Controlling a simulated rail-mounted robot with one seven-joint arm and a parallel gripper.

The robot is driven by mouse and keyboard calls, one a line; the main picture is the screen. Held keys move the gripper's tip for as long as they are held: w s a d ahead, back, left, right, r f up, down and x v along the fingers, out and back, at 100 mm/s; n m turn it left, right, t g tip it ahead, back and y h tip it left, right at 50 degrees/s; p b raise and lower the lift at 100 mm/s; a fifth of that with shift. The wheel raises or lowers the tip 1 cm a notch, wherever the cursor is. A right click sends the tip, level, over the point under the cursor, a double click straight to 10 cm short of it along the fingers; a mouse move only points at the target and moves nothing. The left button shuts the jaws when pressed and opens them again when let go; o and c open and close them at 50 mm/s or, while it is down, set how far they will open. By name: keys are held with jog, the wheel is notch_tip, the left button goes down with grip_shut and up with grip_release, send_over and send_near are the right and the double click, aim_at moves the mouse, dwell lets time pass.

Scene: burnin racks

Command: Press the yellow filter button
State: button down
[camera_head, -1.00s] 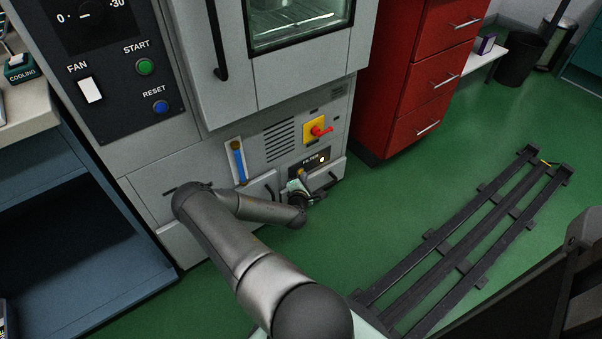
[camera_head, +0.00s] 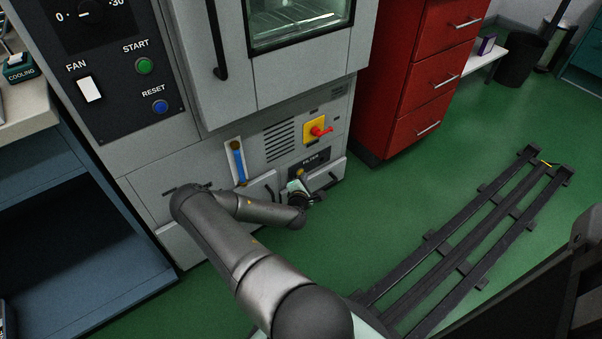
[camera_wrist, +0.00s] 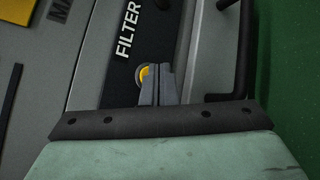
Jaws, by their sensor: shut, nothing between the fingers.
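The yellow filter button (camera_wrist: 141,76) sits in a pale ring on the black FILTER panel (camera_wrist: 119,68). In the wrist view my gripper (camera_wrist: 158,70) is shut and empty, and its fingertips cover the right part of the button. I cannot tell whether the tips touch it or how deep it is pressed. In the head view the button (camera_head: 300,172) is a small yellow spot low on the grey cabinet, with my gripper (camera_head: 299,182) right at it.
A red switch on a yellow plate (camera_head: 317,130) is just above the panel. Dark handles (camera_head: 270,192) stick out nearby. A red drawer cabinet (camera_head: 412,85) stands to the right. A black rail frame (camera_head: 460,240) lies on the green floor.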

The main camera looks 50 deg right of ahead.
jog(key=shift+s+a, duration=0.1)
jog(key=shift+s, duration=0.4)
jog(key=s, duration=0.2)
jog(key=s+a, duration=0.1)
jog(key=s, duration=0.2)
jog(key=shift+p, duration=0.4)
jog(key=shift+w, duration=0.1)
dwell(0.5)
